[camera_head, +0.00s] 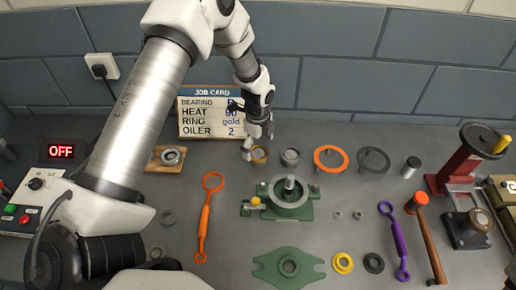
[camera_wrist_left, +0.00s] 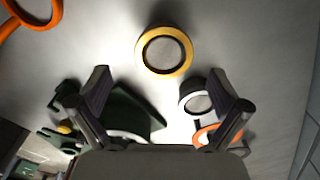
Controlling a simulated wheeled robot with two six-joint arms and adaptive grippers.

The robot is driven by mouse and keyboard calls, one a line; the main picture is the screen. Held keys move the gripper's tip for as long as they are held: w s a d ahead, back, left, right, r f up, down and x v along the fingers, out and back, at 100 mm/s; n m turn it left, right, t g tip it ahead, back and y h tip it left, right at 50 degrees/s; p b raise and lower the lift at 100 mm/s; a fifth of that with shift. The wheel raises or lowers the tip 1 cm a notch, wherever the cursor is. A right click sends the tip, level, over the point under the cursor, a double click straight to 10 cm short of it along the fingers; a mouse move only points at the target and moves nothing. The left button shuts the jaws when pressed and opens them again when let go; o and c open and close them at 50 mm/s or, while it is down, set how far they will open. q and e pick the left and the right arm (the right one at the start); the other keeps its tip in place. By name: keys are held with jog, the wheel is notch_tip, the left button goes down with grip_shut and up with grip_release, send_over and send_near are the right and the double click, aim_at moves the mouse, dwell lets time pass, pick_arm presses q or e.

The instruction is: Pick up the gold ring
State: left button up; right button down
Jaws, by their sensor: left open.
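The gold ring (camera_head: 260,161) lies flat on the grey bench in front of the job card. It also shows in the left wrist view (camera_wrist_left: 165,73), whole, with a dark inner edge. My left gripper (camera_head: 257,145) is just above and beside it, pointing down, fingers spread and empty. In the wrist view the left gripper's fingers (camera_wrist_left: 159,88) are wide apart, and the ring lies beyond the tips, about midway between them. The ring does not appear to be touched. My right gripper is not in view.
A grey ring (camera_head: 290,157) and an orange ring (camera_head: 330,168) lie to the right. A green casing with a shaft (camera_head: 290,205) stands in front. The job card (camera_head: 205,131) leans behind, reading ring gold.

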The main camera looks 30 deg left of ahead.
aim_at(258, 152)
pick_arm(q)
jog(key=f, duration=0.2)
jog(key=w+f, duration=0.1)
jog(key=shift+a, duration=0.3)
jog(key=shift+s+d+r, duration=0.1)
jog(key=shift+s+r, duration=0.05)
jog(key=shift+r, duration=0.05)
jog(key=shift+s+d+r, duration=0.1)
jog(key=shift+s, duration=0.05)
jog(key=c, duration=0.5)
jog(key=shift+s, duration=0.1)
jog(key=c, duration=1)
jog(key=shift+s, duration=0.15)
jog(key=shift+c, duration=0.9)
